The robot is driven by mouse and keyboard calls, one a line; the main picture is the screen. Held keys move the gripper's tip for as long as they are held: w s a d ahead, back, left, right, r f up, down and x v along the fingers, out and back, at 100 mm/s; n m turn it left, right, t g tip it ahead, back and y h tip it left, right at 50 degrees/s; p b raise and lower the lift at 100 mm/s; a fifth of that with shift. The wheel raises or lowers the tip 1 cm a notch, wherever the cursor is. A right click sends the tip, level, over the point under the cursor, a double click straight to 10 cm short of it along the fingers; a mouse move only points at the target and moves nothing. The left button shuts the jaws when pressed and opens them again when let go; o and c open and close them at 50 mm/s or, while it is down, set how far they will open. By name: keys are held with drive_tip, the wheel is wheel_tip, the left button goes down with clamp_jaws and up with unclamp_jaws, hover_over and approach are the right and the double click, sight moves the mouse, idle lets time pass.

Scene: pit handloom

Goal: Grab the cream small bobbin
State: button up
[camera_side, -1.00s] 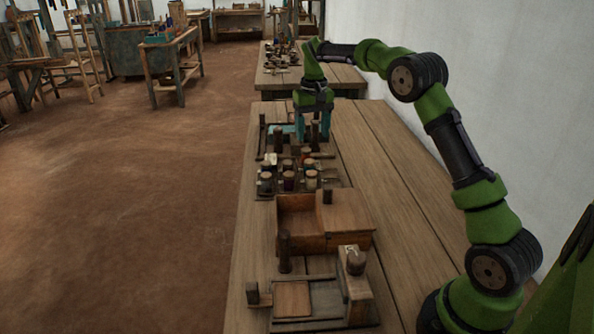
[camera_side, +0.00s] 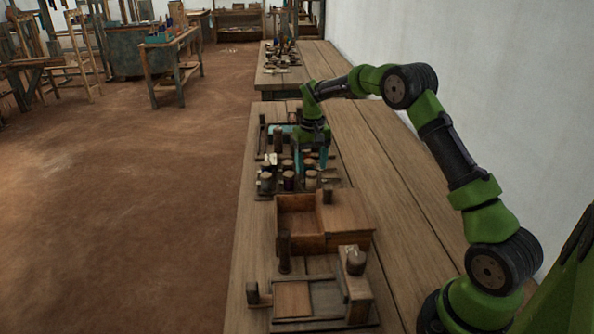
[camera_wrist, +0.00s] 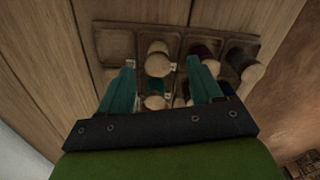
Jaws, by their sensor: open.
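A pale, cream-looking small bobbin with a round wooden end (camera_wrist: 157,62) stands in a compartment of the bobbin tray (camera_wrist: 114,42) in the wrist view. It seems to be the near-row bobbin in the side view (camera_side: 311,182), though its colour is hard to tell there. My gripper (camera_side: 310,168) is open above the tray. In the wrist view its teal fingers (camera_wrist: 161,67) lie left and right of the pale bobbin, with nothing held. Another wooden-ended bobbin (camera_wrist: 155,101) shows between the fingers, lower in that view. I cannot tell the fingertips' height over the bobbin.
The tray's leftmost near compartment is empty. A wooden box (camera_side: 345,218) stands just nearer in the side view. The table's right side (camera_side: 375,160) is clear.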

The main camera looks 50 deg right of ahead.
sight(312, 173)
wheel_tip(312, 173, down, 5)
drive_tip(key=shift+d+r, duration=0.15)
drive_tip(key=shift+r, duration=0.05)
drive_tip(key=shift+c, duration=0.2)
